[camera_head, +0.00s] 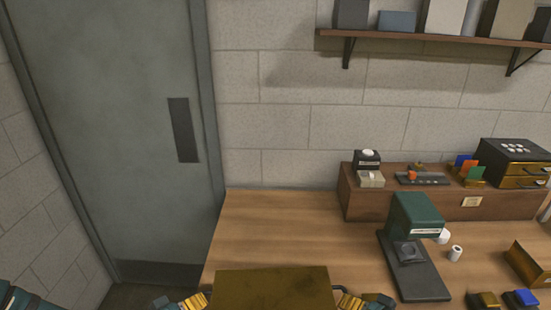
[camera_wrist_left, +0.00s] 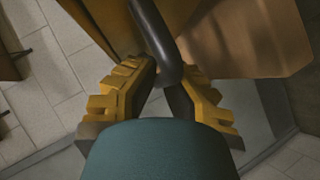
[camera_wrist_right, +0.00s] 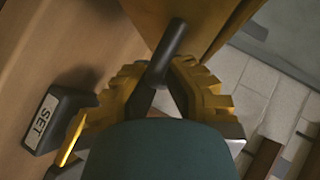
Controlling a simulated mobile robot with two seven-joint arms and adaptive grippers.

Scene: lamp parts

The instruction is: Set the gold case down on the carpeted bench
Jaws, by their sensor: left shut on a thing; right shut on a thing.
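The gold case (camera_head: 272,288) is at the bottom centre of the head view, before the near edge of the wooden bench, its lower part cut off. My left gripper (camera_head: 194,301) is at its left side and my right gripper (camera_head: 351,300) at its right side. In the left wrist view my left gripper (camera_wrist_left: 168,82) is shut around a black bar handle (camera_wrist_left: 152,35) of the case. In the right wrist view my right gripper (camera_wrist_right: 164,78) is shut on the other black handle (camera_wrist_right: 170,45), beside the gold case (camera_wrist_right: 205,20). I cannot make out a carpeted bench.
The wooden bench (camera_head: 245,225) carries a dark green machine (camera_head: 415,215), a small white cup (camera_head: 455,253) and a wooden riser (camera_head: 400,204) with small items. A dark block marked SET (camera_wrist_right: 62,115) is near my right gripper. A grey door (camera_head: 120,120) stands left. The bench's left part is clear.

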